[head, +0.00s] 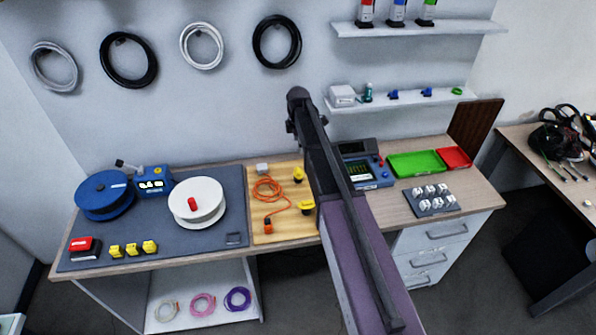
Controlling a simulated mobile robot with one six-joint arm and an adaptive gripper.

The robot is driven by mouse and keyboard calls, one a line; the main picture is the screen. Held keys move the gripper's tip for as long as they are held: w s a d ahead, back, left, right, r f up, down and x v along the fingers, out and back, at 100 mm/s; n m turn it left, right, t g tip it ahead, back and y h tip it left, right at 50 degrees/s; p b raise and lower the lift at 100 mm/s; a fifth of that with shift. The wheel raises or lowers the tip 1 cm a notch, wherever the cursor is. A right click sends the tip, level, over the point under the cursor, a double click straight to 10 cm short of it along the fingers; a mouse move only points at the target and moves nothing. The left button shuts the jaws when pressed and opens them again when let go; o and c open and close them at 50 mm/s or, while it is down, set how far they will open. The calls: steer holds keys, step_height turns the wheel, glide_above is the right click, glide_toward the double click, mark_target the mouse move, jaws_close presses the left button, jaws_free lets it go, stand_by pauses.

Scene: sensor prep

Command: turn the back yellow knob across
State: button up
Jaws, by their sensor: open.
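The back yellow knob (298,173) sits on the light wooden board (283,238), near its back right corner, close to the left side of my arm. A dark part shows under its yellow top. It is too small to tell exactly which way its handle points. A second yellow knob (306,207) sits nearer the front of the same board; its yellow top looks longer from left to right. My arm rises from the bottom right and passes just right of both knobs. I cannot make out the fingers of my gripper in this view.
An orange cable (267,188) lies on the board left of the knobs, near a small grey box (262,168). A blue device with a screen (362,170) stands right of my arm. A white spool (197,207) stands on the grey mat (150,247) at left.

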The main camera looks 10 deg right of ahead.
mark_target(298, 170)
steer(key=shift+f+b, duration=5.8)
steer(key=shift+f, duration=0.3)
steer(key=c, duration=1.2)
